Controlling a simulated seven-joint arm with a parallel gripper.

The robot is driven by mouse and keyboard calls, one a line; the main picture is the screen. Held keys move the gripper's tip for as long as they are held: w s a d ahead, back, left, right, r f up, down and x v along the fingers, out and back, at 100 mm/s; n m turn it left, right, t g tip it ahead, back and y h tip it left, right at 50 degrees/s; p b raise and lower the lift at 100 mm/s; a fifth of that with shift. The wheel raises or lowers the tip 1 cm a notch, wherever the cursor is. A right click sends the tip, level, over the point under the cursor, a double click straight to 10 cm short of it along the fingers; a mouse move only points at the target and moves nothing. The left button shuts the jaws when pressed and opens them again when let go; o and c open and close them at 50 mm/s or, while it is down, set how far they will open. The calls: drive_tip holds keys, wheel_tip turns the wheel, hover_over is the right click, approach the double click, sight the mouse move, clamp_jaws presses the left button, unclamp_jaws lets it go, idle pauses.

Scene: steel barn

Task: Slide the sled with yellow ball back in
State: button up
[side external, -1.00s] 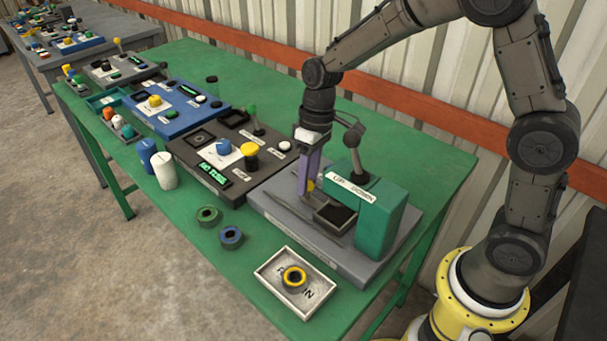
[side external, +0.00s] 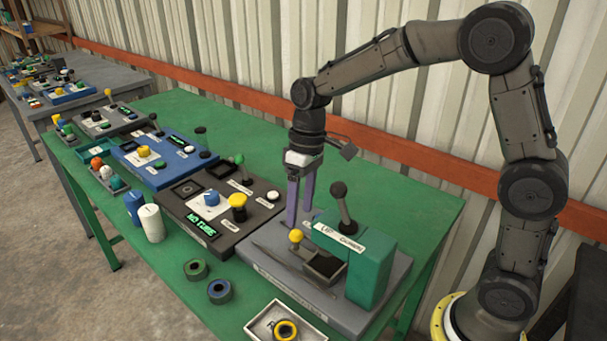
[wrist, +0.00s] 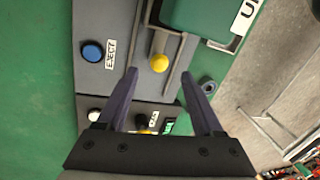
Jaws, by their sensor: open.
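The sled's yellow ball (side external: 296,236) stands on a short post over the grey base plate (side external: 262,238). The sled's dark square tray (side external: 325,266) shows just left of the green press block (side external: 372,262), below its overhang. My gripper (side external: 299,222) is open and empty, with its purple fingers pointing down behind the ball in the side view. In the wrist view the ball (wrist: 159,63) lies between the lines of the two fingers, just beyond the fingertips. I cannot tell whether a finger touches it. Part of the sled is hidden under the green block.
A lever with a dark knob (side external: 338,188) rises from the press. A blue EJECT button (wrist: 92,51) is on the base plate. A dark control box (side external: 218,208) stands to the left. A white tray with a yellow-black ring (side external: 285,330) and two loose rings (side external: 219,291) lie in front.

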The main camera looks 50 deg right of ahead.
wheel_tip(320, 180, up, 8)
drive_tip(key=d, duration=0.1)
drive_tip(key=shift+w+d, duration=0.15)
drive_tip(key=shift+d, duration=0.1)
drive_tip(key=s+d+r+t, duration=0.25)
drive_tip(key=s+r, duration=0.45)
drive_tip(key=s, duration=0.5)
drive_tip(key=s+d+f+m+t+h, duration=0.2)
drive_tip(key=s+f+t, duration=0.1)
drive_tip(key=s+f, duration=0.4)
drive_tip(key=s, duration=0.3)
drive_tip(key=shift+f, duration=0.2)
drive_tip(key=shift+t, duration=0.25)
idle(0.5)
